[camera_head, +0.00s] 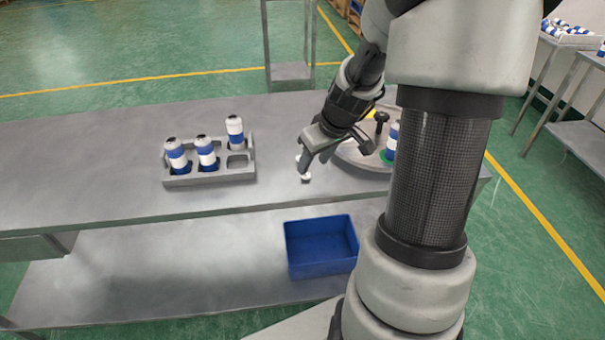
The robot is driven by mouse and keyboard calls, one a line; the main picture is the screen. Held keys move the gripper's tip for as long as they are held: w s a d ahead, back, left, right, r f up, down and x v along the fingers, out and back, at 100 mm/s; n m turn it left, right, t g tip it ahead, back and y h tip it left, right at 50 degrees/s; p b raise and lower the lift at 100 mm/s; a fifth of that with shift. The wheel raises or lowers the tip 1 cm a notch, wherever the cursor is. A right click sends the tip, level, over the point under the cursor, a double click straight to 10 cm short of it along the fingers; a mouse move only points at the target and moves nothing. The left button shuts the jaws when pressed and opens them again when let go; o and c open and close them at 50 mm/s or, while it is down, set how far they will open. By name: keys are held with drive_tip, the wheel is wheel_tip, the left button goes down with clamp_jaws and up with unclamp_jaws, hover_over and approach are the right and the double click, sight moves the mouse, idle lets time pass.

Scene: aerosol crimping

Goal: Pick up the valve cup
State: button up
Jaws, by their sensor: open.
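A small white valve cup (305,178) is on the grey metal table near its front edge. My gripper (306,172) is pointed down at it from above, with its fingertips close around or just beside it. The fingers are open. At this size I cannot tell whether a finger touches the cup. Part of the cup is hidden by the fingers.
A grey rack (209,177) with several blue and white cans stands left on the table (80,180). A round grey plate (358,154) with a blue and white can (391,142) is right, partly behind my arm. A blue bin (320,247) sits on the lower shelf.

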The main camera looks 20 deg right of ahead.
sight(307, 176)
drive_tip(key=shift+w+x, duration=0.15)
drive_tip(key=shift+x, duration=1.4)
drive_tip(key=shift+w+x, duration=0.15)
drive_tip(key=shift+x, duration=1.4)
drive_tip(key=shift+r, duration=0.1)
clamp_jaws()
